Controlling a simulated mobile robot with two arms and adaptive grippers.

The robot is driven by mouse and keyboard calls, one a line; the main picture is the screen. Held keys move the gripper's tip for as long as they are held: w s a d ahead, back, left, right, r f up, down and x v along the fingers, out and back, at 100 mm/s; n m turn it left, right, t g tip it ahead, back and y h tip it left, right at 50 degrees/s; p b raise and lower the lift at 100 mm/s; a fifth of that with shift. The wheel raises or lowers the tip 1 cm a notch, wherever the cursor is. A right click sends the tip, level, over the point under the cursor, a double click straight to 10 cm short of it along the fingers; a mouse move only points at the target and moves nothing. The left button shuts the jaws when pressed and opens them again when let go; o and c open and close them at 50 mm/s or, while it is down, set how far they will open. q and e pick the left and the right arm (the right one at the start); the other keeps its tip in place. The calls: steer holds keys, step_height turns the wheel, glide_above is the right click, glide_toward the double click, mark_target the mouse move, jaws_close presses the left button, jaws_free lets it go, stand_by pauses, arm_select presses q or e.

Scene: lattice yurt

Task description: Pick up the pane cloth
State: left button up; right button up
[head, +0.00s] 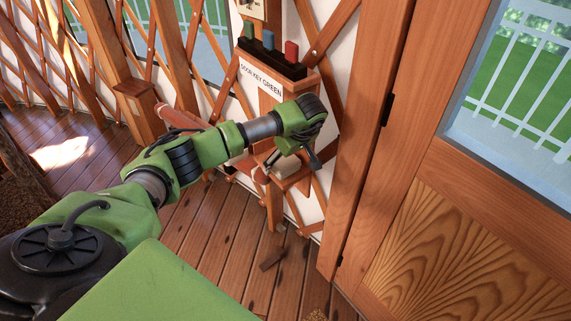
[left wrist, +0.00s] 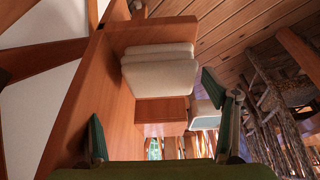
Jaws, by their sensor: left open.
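The pane cloth (left wrist: 158,72) looks like a folded, cream-white pad on a small wooden shelf (left wrist: 160,32) in the left wrist view. In the head view it is mostly hidden by my left gripper (head: 287,168). My left gripper is over that wall shelf, below the sign. In the left wrist view the left gripper (left wrist: 155,115) has its two fingers wide apart, with green-grey pads and nothing between them touching. The cloth shows beyond and between the fingertips. My right gripper is in neither view.
A wooden holder with green, blue and red tags (head: 268,47) and a sign reading "DOOR KEY GREEN" (head: 261,79) stands above the shelf. A wooden door (head: 470,230) is on the right. Lattice wall (head: 335,50) lies close behind. The plank floor (head: 205,220) is largely clear.

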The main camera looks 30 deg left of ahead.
mark_target(292, 175)
arm_select(q)
steer(key=c, duration=1.2)
steer(key=shift+r, duration=0.15)
steer(key=shift+r+p, duration=0.3)
steer(key=shift+r, duration=0.05)
steer(key=shift+r+p, duration=0.4)
steer(key=shift+r, duration=0.1)
steer(key=d, duration=0.2)
steer(key=s+d+p, duration=0.2)
steer(key=d, duration=0.1)
steer(key=shift+d, duration=0.3)
steer(key=s+d, duration=0.1)
steer(key=d, duration=0.2)
steer(key=s+d, duration=0.1)
steer(key=d, duration=0.3)
steer(key=s+d+p, duration=0.1)
steer(key=s+d, duration=0.1)
steer(key=d, duration=0.2)
steer(key=shift+d+f, duration=0.2)
steer(key=shift+d, duration=0.05)
steer(key=shift+o, duration=0.7)
